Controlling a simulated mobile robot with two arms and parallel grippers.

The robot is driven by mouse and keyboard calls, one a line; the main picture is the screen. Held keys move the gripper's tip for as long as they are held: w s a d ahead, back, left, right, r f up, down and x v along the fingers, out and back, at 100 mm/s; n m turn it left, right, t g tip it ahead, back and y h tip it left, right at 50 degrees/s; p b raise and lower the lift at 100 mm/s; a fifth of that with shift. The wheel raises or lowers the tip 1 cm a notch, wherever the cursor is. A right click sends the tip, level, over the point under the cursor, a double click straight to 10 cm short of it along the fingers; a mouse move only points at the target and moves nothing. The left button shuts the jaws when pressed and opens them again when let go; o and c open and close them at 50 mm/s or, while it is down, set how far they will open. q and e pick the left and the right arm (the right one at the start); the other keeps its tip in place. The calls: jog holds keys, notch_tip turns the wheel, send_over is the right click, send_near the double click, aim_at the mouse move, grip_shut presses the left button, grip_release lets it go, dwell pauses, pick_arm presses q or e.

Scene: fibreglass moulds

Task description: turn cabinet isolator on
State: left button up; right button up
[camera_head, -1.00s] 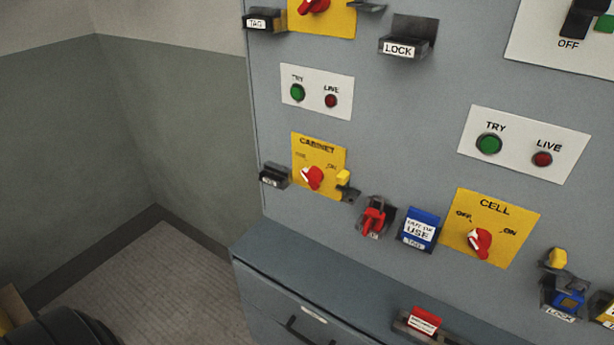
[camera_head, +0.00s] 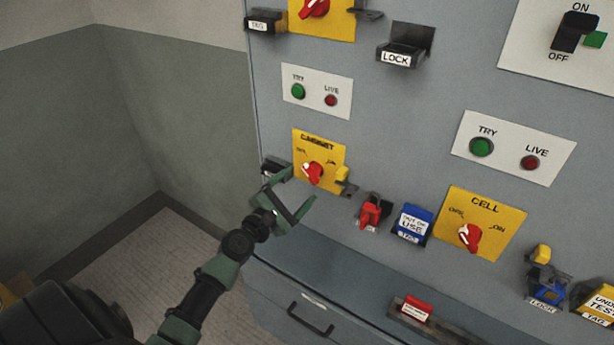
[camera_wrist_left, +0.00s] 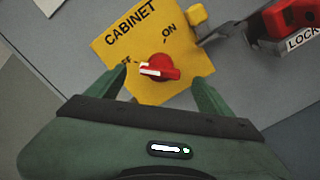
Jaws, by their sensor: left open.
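The cabinet isolator is a red rotary knob (camera_head: 313,173) with a white pointer, on a yellow plate marked CABINET (camera_head: 320,149). In the left wrist view the knob (camera_wrist_left: 160,69) lies between and beyond my fingertips, its white pointer toward the OFF mark. My left gripper (camera_head: 290,196) is open and empty, just below and left of the knob in the head view. Its two green fingers (camera_wrist_left: 158,82) reach over the lower part of the yellow plate in the wrist view. I cannot tell whether they touch it. My right gripper is not in view.
A yellow hasp piece (camera_head: 342,173) sits at the plate's right edge. A red lock (camera_head: 371,212) and a blue tag (camera_head: 412,223) hang to the right. The CELL plate (camera_head: 485,222) is farther right. A ledge with a drawer (camera_head: 300,318) is below.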

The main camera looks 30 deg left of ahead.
aim_at(309, 176)
pick_arm(q)
jog(key=shift+w+f, duration=0.1)
jog(key=shift+w, duration=2.25)
jog(key=c, duration=1.4)
